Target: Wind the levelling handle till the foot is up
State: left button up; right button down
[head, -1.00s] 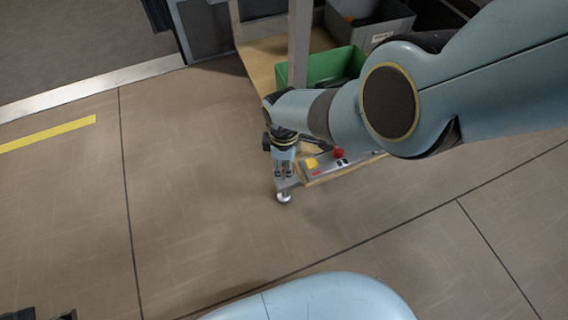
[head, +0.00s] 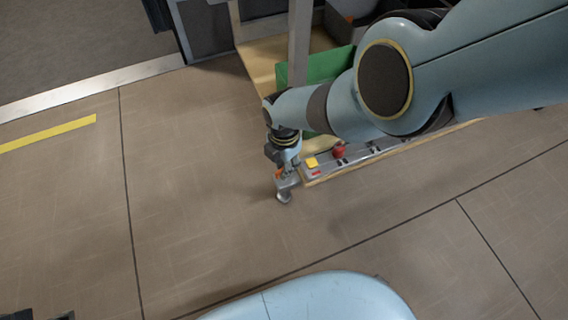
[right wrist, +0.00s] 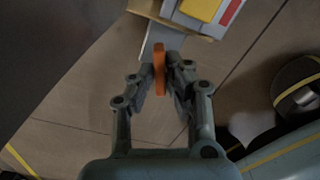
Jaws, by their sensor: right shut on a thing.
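My right gripper (head: 285,172) is at the near left corner of the wooden bench, just above its foot. In the right wrist view the gripper (right wrist: 160,72) is shut on the orange handle (right wrist: 159,68), which stands edge-on between the fingertips. A little of the orange handle (head: 279,173) also shows in the head view. The round metal foot (head: 284,197) is below the corner bracket; I cannot tell whether it touches the floor. Dark parts at the bottom left edge seem to be my left gripper (head: 42,315), mostly cut off.
A grey strip with a yellow block (head: 311,162) and a red knob (head: 339,152) runs along the bench edge. A green bin (head: 320,66) stands on the bench beside an upright post (head: 298,45). The floor (head: 200,210) left and in front is clear.

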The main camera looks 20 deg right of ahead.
jog(key=shift+n, duration=0.6)
jog(key=c, duration=1.4)
grip_release()
jog(key=shift+o, duration=0.2)
